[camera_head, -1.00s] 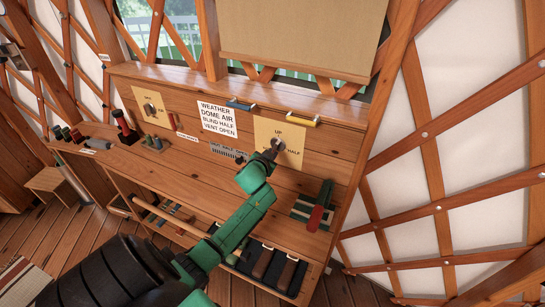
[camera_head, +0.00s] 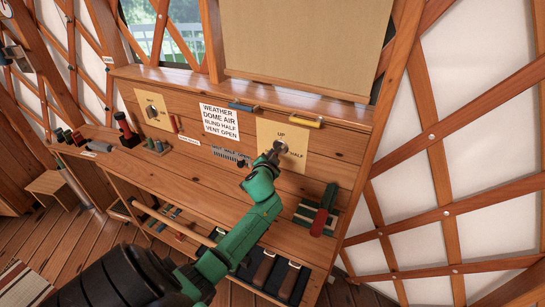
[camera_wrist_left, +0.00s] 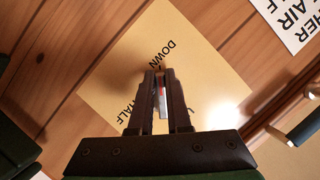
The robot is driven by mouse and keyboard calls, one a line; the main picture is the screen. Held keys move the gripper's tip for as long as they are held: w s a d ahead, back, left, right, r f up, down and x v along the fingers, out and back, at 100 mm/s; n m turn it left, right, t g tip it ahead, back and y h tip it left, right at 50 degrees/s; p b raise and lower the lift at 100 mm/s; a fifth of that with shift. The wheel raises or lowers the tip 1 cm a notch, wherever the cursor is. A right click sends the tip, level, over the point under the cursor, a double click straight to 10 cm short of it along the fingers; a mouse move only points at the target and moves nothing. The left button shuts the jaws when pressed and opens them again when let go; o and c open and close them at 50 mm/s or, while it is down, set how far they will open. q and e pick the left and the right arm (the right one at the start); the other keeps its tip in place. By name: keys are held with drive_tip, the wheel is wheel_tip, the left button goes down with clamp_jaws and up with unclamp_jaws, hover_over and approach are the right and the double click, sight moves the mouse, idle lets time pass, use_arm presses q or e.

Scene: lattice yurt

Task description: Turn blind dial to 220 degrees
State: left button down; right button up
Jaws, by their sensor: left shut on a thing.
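The blind dial (camera_head: 281,147) is a grey knob on a yellow plate (camera_head: 294,163) at the right of the wooden panel, with "UP" above it and "HALF" at its right. My left gripper (camera_head: 272,156) reaches it from below and is shut on it, hiding part of the knob. In the left wrist view the two dark fingers (camera_wrist_left: 160,95) close around a narrow part with a red and white mark, over the plate (camera_wrist_left: 200,72) with "DOWN" and "HALF" readable. The dial's exact angle is hard to read. My right gripper is not in view.
A tan blind (camera_head: 305,45) hangs above the panel. A sign (camera_head: 219,122) reads "BLIND HALF, VENT OPEN". A second dial plate (camera_head: 153,112) sits at the left. A yellow handle (camera_head: 307,121) sits above the blind plate.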

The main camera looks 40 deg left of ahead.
use_arm(q)
drive_tip(key=c, duration=0.9)
unclamp_jaws()
drive_tip(key=shift+o, duration=0.2)
drive_tip(key=v, duration=1.4)
drive_tip(key=shift+s+d, duration=0.2)
drive_tip(key=shift+f, duration=0.1)
